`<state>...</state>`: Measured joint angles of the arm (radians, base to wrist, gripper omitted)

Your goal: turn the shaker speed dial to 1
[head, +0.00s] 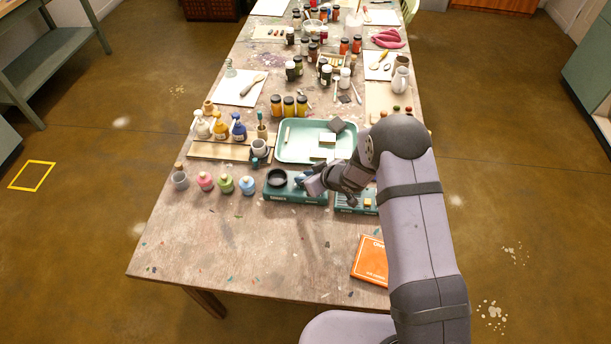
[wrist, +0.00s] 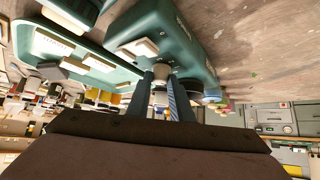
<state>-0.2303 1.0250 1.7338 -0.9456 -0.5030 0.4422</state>
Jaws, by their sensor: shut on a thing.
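The shaker (head: 297,198) is a low teal box with a black round holder (head: 277,178) on its left part. It stands near the front of the table. My gripper (head: 303,183) is at the right part of its top, coming in from the right. In the wrist view, the two bluish fingers of my gripper (wrist: 160,88) are closed around a small pale grey knob, the speed dial (wrist: 161,71). A teal housing (wrist: 170,35) shows close by. The dial's markings and setting cannot be read; in the head view my gripper hides the dial.
A second teal device (head: 345,207) stands close on the right, partly behind my arm. A pale green tray (head: 290,155) lies just behind. Small colored bottles (head: 226,184) stand to the left. An orange book (head: 369,262) lies in front; the front left table is clear.

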